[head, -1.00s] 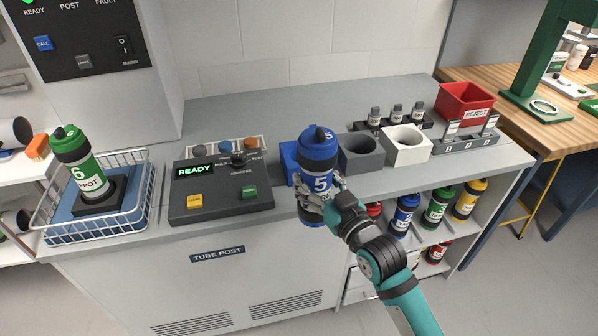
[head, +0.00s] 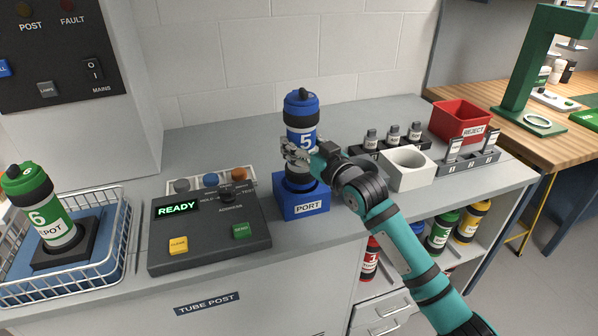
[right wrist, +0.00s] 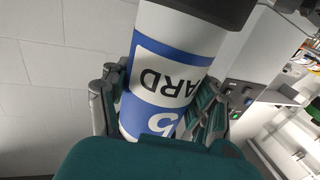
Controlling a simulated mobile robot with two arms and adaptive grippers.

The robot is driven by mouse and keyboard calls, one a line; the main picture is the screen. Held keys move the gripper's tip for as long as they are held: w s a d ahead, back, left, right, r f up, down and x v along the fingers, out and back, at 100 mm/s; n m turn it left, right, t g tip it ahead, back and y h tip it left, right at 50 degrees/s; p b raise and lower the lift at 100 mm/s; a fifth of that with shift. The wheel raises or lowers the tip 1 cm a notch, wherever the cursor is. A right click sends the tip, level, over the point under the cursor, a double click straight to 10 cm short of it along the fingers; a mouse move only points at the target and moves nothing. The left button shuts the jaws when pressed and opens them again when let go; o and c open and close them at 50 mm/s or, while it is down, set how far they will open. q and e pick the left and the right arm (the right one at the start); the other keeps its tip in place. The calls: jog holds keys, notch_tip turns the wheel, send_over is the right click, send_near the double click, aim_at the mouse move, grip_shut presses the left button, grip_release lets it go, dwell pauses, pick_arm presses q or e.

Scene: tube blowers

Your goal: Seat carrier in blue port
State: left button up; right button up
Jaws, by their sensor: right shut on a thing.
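The blue carrier (head: 301,110), marked 5, stands upright at the blue port (head: 286,205). Its dark lower end is at the port's opening; I cannot tell how deep it sits. My right gripper (head: 298,152) is shut around the carrier's middle, reaching in from the right. In the right wrist view the carrier (right wrist: 165,85) lies between the fingers, with its white and blue label showing. My left gripper is not in view.
The control console (head: 208,235) reading READY is left of the port. A wire basket (head: 118,240) holds a green carrier (head: 50,215) at far left. A white holder (head: 407,172), a small-bottle rack and a red reject bin (head: 458,120) are to the right.

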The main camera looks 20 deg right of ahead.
notch_tip(320, 180, down, 5)
jog(key=shift+w+a+r, duration=0.1)
jog(key=shift+w, duration=0.05)
jog(key=shift+f, duration=0.65)
jog(key=o, duration=1.3)
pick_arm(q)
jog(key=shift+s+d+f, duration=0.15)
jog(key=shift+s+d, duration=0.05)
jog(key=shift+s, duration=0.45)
pick_arm(e)
jog(key=shift+o, duration=0.4)
